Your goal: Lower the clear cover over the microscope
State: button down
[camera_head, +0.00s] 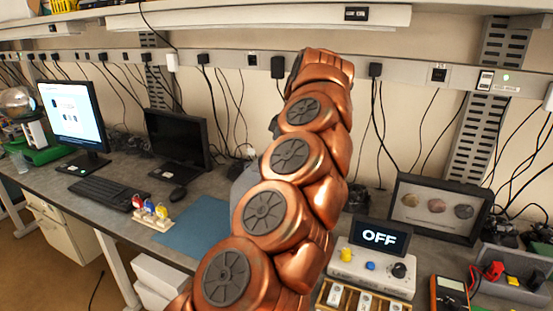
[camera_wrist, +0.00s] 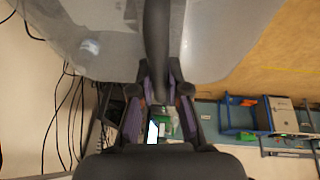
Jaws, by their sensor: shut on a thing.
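The clear cover (camera_wrist: 225,35) is a large greyish see-through shape across the top of the wrist view. A dark upright bar runs down its middle to my gripper (camera_wrist: 158,78), which is shut on the cover. The exact grip point is hard to make out. In the head view my copper arm hides the gripper. A pale grey rounded patch, likely the cover (camera_head: 241,187), shows just left of the arm, above the bench near a blue mat (camera_head: 195,224). I cannot make out the microscope in either view; it may be behind my arm or the cover.
Left of the mat are a rack of coloured bottles (camera_head: 152,212), a keyboard (camera_head: 105,192) and two monitors. To the right stand a control box (camera_head: 372,265) with an "OFF" display, a framed panel (camera_head: 437,207) and a multimeter (camera_head: 449,294). Cables hang behind.

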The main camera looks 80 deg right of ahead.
jog(key=shift+f, duration=0.1)
jog(key=shift+a+f+b, duration=0.1)
jog(key=shift+f+b, duration=0.75)
jog(key=shift+b, duration=0.1)
jog(key=c, duration=1.1)
grip_release()
jog(key=shift+v, duration=3.6)
jog(key=shift+s+r, duration=0.1)
jog(key=shift+r, duration=0.05)
